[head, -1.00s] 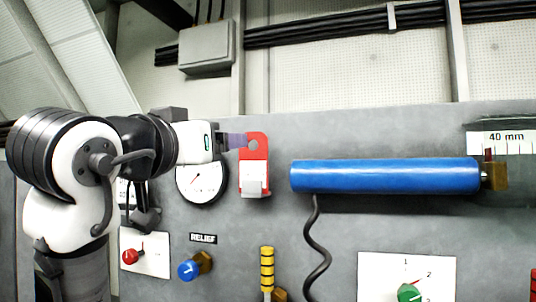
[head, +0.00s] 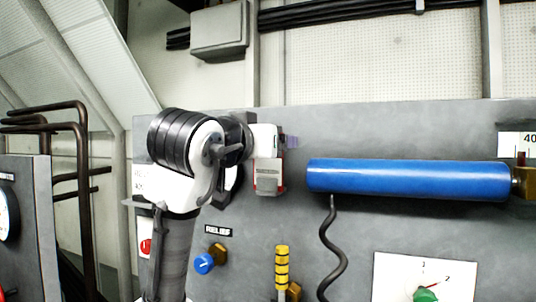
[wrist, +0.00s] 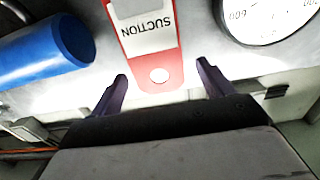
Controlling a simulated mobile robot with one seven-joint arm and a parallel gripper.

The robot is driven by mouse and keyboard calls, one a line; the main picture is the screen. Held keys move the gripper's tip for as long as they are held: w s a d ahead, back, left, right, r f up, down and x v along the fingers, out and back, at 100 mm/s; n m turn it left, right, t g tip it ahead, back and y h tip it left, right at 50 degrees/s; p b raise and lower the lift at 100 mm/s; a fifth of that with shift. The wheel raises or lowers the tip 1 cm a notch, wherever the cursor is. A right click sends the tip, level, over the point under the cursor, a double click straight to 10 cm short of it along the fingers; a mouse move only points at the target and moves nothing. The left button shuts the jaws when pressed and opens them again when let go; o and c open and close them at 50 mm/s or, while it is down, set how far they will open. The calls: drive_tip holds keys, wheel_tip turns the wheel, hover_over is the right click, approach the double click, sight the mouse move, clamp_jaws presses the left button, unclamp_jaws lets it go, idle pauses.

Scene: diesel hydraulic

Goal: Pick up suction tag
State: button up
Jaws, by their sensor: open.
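The suction tag is a red plate with a white label reading SUCTION and a round hole at its end; in the wrist view the tag (wrist: 175,70) comes down from the top middle. My gripper (wrist: 162,72) is open, one dark finger on each side of the tag's holed end, with gaps on both sides. I cannot tell how deep the tag lies between them.
A blue cylinder (head: 410,180) sticks out to the right of the tag and shows at left in the wrist view (wrist: 45,50). A round gauge (wrist: 270,15) is close on the other side. A blue knob (head: 204,263) and a yellow-banded post (head: 282,265) are below.

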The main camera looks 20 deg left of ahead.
drive_tip(key=w+p, duration=0.1)
drive_tip(key=w, duration=0.2)
drive_tip(key=shift+w+d+f, duration=0.1)
drive_tip(key=shift+w, duration=0.25)
drive_tip(key=c, duration=1.1)
drive_tip(key=shift+o, duration=0.2)
